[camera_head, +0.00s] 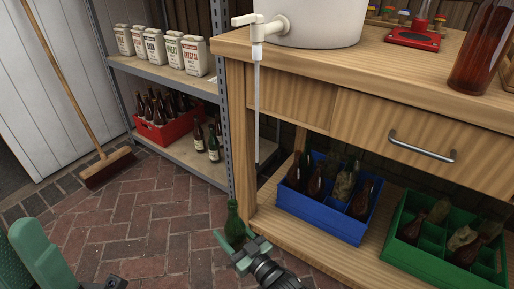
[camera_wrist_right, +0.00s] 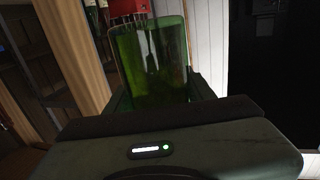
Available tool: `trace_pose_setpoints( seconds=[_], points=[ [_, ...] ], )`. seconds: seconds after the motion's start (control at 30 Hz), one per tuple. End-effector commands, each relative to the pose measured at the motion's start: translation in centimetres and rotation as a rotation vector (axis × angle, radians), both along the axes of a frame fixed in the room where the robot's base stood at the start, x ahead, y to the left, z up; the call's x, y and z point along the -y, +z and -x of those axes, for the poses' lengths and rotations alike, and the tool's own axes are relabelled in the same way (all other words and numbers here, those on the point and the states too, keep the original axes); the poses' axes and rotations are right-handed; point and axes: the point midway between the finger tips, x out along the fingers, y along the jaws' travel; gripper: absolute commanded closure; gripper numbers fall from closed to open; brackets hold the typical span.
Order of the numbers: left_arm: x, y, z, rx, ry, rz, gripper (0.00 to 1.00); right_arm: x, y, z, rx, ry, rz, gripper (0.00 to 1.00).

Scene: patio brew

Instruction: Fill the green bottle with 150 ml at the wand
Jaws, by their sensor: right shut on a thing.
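The green bottle (camera_head: 235,215) is upright in my right gripper (camera_head: 237,243), low beside the bench's left front leg. Its glass body fills the middle of the right wrist view (camera_wrist_right: 150,60), between the jaws; I cannot tell its liquid level. The wand (camera_head: 257,105) is a thin pale tube hanging from the white tap (camera_head: 258,30) of a white bucket (camera_head: 315,22). The wand's lower end is above the bottle's mouth and to its right in the head view, apart from it. Part of my left arm shows at lower left; its jaws are not visible.
The wooden bench (camera_head: 285,75) has a lower shelf with a blue crate (camera_head: 322,222) and a green crate (camera_head: 425,262) of bottles. A metal rack (camera_head: 160,73) holds cartons and a red crate (camera_head: 165,132). A broom (camera_head: 107,168) leans left.

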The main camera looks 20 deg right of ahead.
Motion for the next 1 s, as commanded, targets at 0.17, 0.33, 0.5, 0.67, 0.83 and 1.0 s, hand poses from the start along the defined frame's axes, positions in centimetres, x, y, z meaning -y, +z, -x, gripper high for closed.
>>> trace_pose_setpoints(
  seconds=[0.17, 0.33, 0.5, 0.67, 0.83, 1.0],
  points=[
    [-0.1, 0.1, 0.1, -0.015, 0.000, 0.003, 0.67, -1.1, 0.2, 0.8, 0.002, 0.000, -0.002, 0.99],
    [-0.1, 0.4, 0.1, -0.018, 0.001, 0.003, 0.67, -2.1, 0.3, 1.6, 0.003, 0.000, -0.002, 0.99],
    [-0.1, 0.7, 0.1, -0.019, 0.001, 0.003, 0.67, -3.2, 0.2, 2.4, 0.002, 0.000, -0.003, 0.99],
    [-0.1, 1.0, 0.2, -0.017, 0.001, 0.004, 0.67, -4.0, 0.2, 3.1, 0.003, 0.000, -0.001, 0.99],
    [-0.1, 1.1, 0.2, -0.014, 0.001, 0.005, 0.67, -4.3, 0.2, 3.3, 0.003, 0.000, 0.000, 0.99],
    [-0.1, 1.2, 0.2, -0.012, 0.002, 0.004, 0.67, -4.3, 0.2, 3.3, 0.004, 0.000, -0.001, 0.99]
  ],
)
